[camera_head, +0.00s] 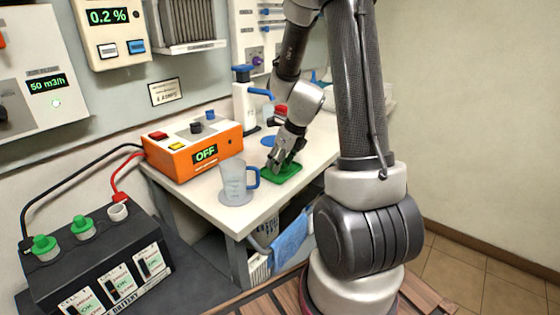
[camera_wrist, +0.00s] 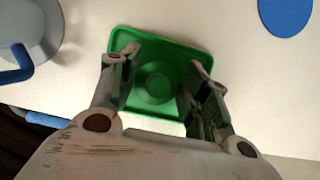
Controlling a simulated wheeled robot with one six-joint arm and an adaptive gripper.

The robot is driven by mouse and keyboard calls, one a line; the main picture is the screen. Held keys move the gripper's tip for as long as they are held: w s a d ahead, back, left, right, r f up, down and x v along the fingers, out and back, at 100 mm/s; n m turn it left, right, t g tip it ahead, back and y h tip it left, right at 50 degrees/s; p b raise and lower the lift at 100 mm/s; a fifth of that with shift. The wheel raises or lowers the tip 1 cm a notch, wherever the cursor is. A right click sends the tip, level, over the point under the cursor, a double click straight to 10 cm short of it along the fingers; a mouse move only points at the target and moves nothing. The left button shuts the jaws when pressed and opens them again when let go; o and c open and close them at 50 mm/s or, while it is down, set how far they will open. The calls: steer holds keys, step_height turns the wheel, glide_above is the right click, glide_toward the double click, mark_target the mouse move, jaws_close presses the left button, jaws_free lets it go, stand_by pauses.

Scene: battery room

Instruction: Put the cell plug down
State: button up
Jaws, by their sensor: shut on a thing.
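My gripper (camera_head: 279,162) is low over a small green tray (camera_head: 289,175) on the white bench. In the wrist view, the gripper (camera_wrist: 160,80) has a finger on each side of the round green cell plug (camera_wrist: 155,86) and is shut on it. The plug is inside the outline of the green tray (camera_wrist: 195,52). Green on green, I cannot tell whether it touches the tray floor. In the head view the fingers hide the plug. The black battery (camera_head: 95,262) at the lower left has two green plugs and one open white cell mouth (camera_head: 118,211).
A clear jug (camera_head: 236,182) with a blue handle stands left of the tray. An orange charger (camera_head: 192,150) reading OFF is behind it. A blue disc (camera_wrist: 285,14) lies beyond the tray. A white and blue dispenser (camera_head: 245,100) stands at the back.

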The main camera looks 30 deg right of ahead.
steer(key=shift+f, duration=0.15)
steer(key=o, duration=0.8)
steer(key=shift+c, duration=0.2)
steer(key=v, duration=1.2)
steer(key=s+a+r+n, duration=0.2)
steer(key=s+n, duration=0.4)
steer(key=n, duration=0.4)
steer(key=s+a+r+n+h, duration=0.1)
steer(key=s+r+n, duration=0.4)
steer(key=n, duration=0.6)
steer(key=s+a+r+n, duration=0.3)
steer(key=s+n, duration=0.5)
steer(key=n, duration=0.3)
steer(key=shift+s+a+r+h, duration=0.25)
steer(key=shift+a+r+h, duration=0.05)
steer(key=shift+a+r, duration=0.05)
